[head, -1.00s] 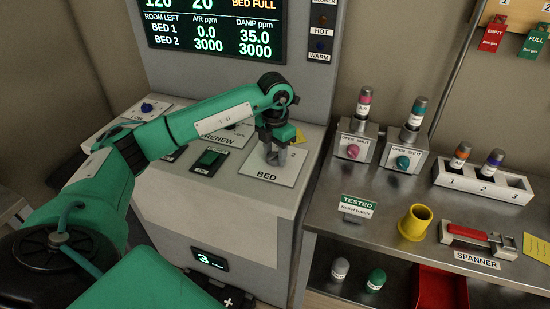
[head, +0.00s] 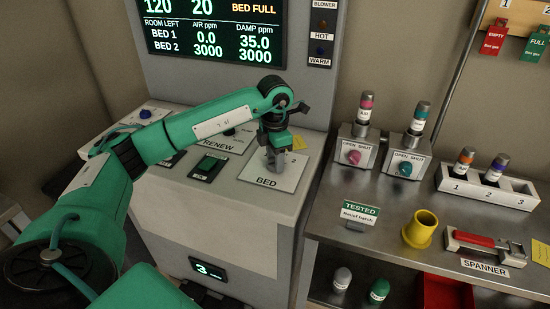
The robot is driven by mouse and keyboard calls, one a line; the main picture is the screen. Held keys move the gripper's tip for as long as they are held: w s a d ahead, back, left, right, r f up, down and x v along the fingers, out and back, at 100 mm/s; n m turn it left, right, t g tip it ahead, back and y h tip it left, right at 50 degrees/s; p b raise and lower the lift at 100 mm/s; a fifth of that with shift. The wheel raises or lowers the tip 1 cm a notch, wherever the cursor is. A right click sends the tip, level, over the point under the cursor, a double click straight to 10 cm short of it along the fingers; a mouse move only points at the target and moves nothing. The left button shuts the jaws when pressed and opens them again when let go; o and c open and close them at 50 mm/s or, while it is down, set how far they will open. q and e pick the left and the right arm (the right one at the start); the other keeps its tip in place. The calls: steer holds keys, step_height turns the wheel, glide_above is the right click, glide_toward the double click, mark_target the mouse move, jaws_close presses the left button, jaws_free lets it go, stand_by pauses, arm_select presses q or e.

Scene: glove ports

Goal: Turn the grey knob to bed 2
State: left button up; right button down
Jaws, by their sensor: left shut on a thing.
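The grey knob (head: 281,163) stands on the white plate marked BED (head: 267,182) on top of the pale machine console. A "2" shows at the plate's right side; any mark on its left is hidden behind my arm. My left gripper (head: 277,158) points down over the plate and is shut on the grey knob, hiding most of it. The screen (head: 215,30) above lists BED 1 with air 0.0, BED 2 with 3000, and reads BED FULL. My right gripper is not in view.
A RENEW plate and a green switch (head: 209,166) lie left of the knob, close under my arm. Blower lamps (head: 321,35) are on the upright panel. To the right, a metal bench holds two valve blocks (head: 355,148), a bottle rack (head: 490,187), a yellow cup (head: 420,228) and a red-handled spanner (head: 480,240).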

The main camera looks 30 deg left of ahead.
arm_select(q)
steer(key=o, duration=1)
steer(key=shift+c, duration=0.2)
steer(key=shift+r, duration=0.15)
steer(key=shift+r, duration=0.35)
step_height(320, 180, up, 13)
steer(key=shift+b, duration=0.45)
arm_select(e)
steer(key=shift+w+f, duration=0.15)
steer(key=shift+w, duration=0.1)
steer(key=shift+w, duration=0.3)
